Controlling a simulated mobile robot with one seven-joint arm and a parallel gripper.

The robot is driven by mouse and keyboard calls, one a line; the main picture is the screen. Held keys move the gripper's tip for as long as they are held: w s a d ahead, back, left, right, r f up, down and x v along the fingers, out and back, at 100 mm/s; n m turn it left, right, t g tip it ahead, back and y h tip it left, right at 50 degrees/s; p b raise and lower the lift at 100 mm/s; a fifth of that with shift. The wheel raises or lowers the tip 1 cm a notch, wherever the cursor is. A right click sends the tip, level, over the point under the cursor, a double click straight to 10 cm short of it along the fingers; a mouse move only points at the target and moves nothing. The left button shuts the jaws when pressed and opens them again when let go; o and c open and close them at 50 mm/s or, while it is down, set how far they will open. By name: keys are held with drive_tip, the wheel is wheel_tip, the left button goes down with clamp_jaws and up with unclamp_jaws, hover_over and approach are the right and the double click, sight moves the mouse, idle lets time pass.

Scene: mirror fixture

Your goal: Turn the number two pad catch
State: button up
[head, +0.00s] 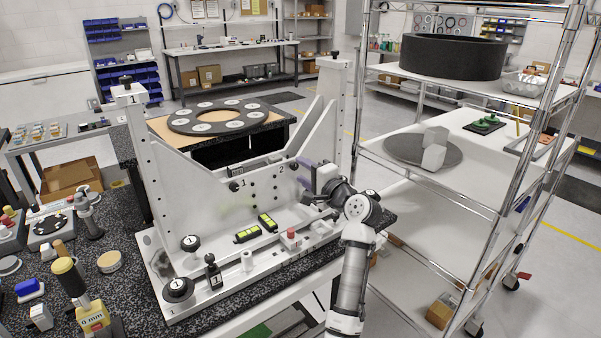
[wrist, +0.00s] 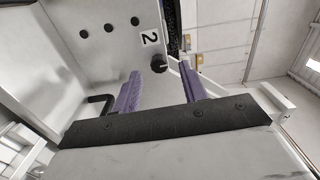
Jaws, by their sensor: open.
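The number two pad catch is a small black knob (head: 294,166) beside the printed "2" (head: 281,169) on the upright white plate of the mirror fixture. In the wrist view the knob (wrist: 159,64) sits just below the "2" label (wrist: 149,39), between the tips of my purple fingers. My gripper (wrist: 160,69) is open, one finger to each side of the knob. I cannot tell whether either finger touches it. In the head view my gripper (head: 303,174) is at the plate's right side, next to the knob.
A matching black knob (head: 234,186) sits by the "1" label on the same plate. A wire rack (head: 500,180) stands close on the right.

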drive_tip(key=b+v, duration=0.3)
drive_tip(key=v, duration=0.8)
drive_tip(key=shift+s+d, duration=0.2)
drive_tip(key=shift+s, duration=0.15)
